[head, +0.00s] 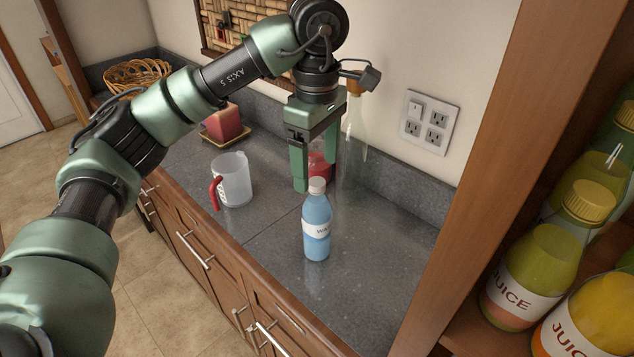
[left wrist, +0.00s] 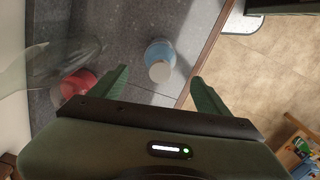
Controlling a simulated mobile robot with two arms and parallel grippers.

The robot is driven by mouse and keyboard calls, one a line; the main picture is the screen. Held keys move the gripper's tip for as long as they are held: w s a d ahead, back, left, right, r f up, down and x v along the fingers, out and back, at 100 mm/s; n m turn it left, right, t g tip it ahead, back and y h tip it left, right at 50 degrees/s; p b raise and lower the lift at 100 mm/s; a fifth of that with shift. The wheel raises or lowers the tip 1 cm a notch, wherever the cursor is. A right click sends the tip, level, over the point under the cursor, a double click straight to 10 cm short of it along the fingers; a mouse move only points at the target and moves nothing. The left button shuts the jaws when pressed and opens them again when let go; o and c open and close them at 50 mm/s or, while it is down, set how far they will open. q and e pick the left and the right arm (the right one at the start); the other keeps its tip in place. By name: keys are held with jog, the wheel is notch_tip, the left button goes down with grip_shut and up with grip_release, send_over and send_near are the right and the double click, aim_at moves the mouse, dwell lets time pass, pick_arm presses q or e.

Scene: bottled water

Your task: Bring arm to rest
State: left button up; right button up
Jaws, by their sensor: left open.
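My left arm reaches in from the left in the head view, and its gripper (head: 312,165) hangs over the counter with the fingers pointing down. The gripper is open and nothing is between its fingers. A blue water bottle (head: 317,228) with a white cap stands upright on the grey counter (head: 375,270), below and in front of the gripper. In the left wrist view the bottle (left wrist: 160,58) is seen from above, beyond the open fingers (left wrist: 160,88), apart from them. My right gripper is in neither view.
A measuring jug (head: 234,180) with a red handle stands left of the bottle. A red object (head: 320,167) and a clear glass bottle (head: 355,150) are behind the gripper. A red candle (head: 222,122) and a basket (head: 137,76) stand farther back. Juice bottles (head: 530,275) fill a shelf at right.

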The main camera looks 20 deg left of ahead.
pick_arm(q)
jog(key=shift+r, duration=0.3)
